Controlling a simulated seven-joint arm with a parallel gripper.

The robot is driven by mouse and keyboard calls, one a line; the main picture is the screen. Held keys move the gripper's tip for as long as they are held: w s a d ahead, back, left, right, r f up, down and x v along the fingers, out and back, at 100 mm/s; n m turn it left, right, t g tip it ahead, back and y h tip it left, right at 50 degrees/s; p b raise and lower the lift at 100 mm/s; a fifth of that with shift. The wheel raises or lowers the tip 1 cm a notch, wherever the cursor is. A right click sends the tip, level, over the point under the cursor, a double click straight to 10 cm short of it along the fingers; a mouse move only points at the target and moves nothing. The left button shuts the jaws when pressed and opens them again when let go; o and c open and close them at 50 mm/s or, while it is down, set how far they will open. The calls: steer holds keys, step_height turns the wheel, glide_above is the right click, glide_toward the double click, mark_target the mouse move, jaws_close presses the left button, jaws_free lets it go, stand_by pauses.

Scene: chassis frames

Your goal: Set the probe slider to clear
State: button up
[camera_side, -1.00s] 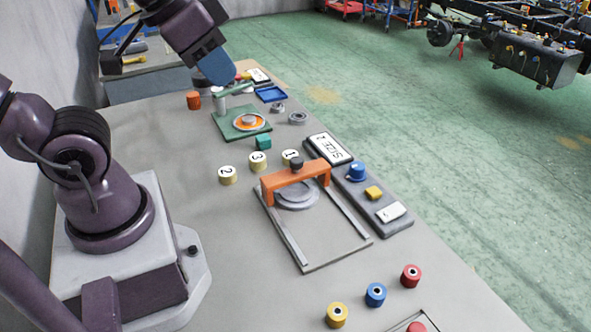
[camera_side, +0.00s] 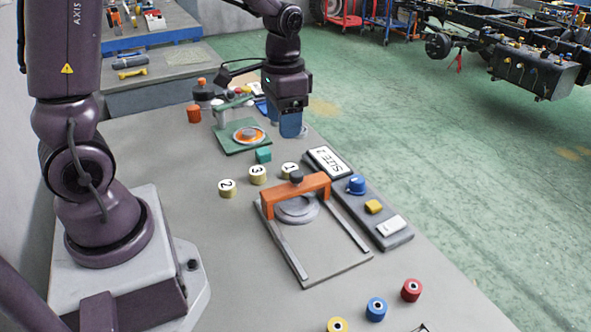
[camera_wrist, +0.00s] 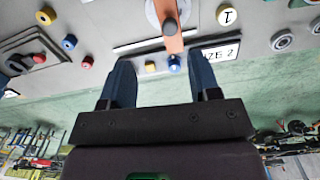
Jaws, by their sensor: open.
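An orange bridge (camera_side: 312,188) with a dark knob (camera_side: 296,177) spans two rails on a grey plate (camera_side: 335,259). It looks like the probe slider, though no label on it can be read. It stands at the far end of the rails, over a round grey disc (camera_side: 300,212). In the wrist view the bridge (camera_wrist: 172,36) shows beyond the fingertips. My gripper (camera_side: 291,126) points down near the bench's far right edge, beyond the bridge and apart from it. In the wrist view its two blue fingers (camera_wrist: 161,66) are spread with nothing held between them.
A panel right of the rails has a blue knob (camera_side: 356,185), a yellow button (camera_side: 373,206) and a white switch (camera_side: 391,225). A "SIZE 2" sign (camera_side: 328,161) lies behind it. Coloured rollers (camera_side: 376,308) stand in front.

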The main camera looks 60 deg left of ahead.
mark_target(296, 173)
steer(key=w+f, duration=0.1)
steer(key=f, duration=0.3)
steer(key=w+f+m, duration=0.1)
steer(key=f, duration=0.4)
steer(key=w+a+f+m, duration=0.1)
steer(key=f, duration=0.3)
steer(key=shift+f, duration=0.25)
steer(key=shift+c, duration=0.2)
jaws_close()
steer(key=d, duration=1.3)
steer(key=shift+d, duration=0.4)
